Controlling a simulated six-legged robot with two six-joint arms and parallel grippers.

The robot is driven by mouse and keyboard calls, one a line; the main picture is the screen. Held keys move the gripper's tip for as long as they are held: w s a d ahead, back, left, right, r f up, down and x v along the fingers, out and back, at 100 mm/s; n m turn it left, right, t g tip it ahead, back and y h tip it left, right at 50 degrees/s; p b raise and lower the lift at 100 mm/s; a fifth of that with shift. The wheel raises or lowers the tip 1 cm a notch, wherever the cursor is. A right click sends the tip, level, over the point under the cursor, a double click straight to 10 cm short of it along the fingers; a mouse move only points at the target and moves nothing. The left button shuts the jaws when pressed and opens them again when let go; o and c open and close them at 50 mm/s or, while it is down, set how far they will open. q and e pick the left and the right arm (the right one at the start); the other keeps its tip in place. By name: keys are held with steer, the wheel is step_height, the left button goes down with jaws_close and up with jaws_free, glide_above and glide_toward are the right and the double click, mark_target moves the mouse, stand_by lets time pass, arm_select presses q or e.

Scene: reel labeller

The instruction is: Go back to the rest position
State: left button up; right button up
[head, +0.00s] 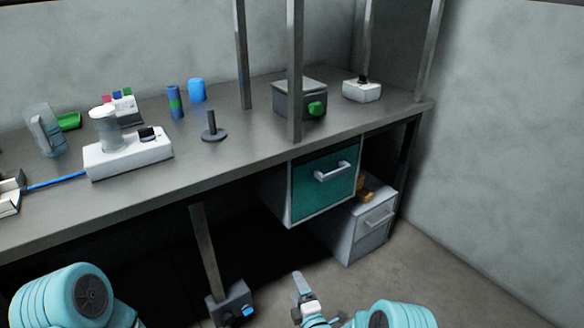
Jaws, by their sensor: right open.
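My right gripper (318,298) shows at the bottom middle, in front of the bench and low over the floor. It is open, with nothing seen between its fingers. Part of my right arm in light teal lies beside it at the bottom edge. My left arm (75,295) shows only as a rounded teal link at the bottom left; its gripper is out of the picture. Both arms are apart from the bench (215,172).
On the bench stand a white device (128,155), a dark peg on a round base (212,130), a blue cylinder (197,90) and a grey box with a green knob (300,100). A green-fronted drawer (325,182) hangs below, near a grey cabinet (368,228). Floor at right is clear.

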steer(key=s+d+r+m+g+h+p, duration=0.15)
steer(key=d+r+m+p, duration=0.25)
steer(key=d+r+p, duration=0.45)
steer(key=s+d+r+m+g+h+p, duration=0.1)
steer(key=s+d+r+m+g+p, duration=0.2)
steer(key=s+r+m+g+p, duration=0.45)
arm_select(q)
steer(key=s+r+g, duration=0.1)
steer(key=s+r, duration=0.1)
steer(key=r, duration=0.7)
steer(key=s+d+r, duration=0.1)
steer(key=s+r, duration=0.2)
steer(key=r, duration=0.7)
steer(key=shift+d+g, duration=0.2)
steer(key=shift+g, duration=0.2)
arm_select(e)
steer(key=s+a+m+g, duration=0.1)
steer(key=s+m+g, duration=0.5)
steer(key=s, duration=1.9)
steer(key=m, duration=0.6)
steer(key=shift+s+f+g+y, duration=0.2)
steer(key=shift+s+g+y, duration=0.15)
steer(key=shift+s+g, duration=0.05)
arm_select(q)
steer(key=shift+w, duration=0.1)
arm_select(e)
steer(key=shift+a, duration=0.1)
steer(key=shift+w, duration=0.1)
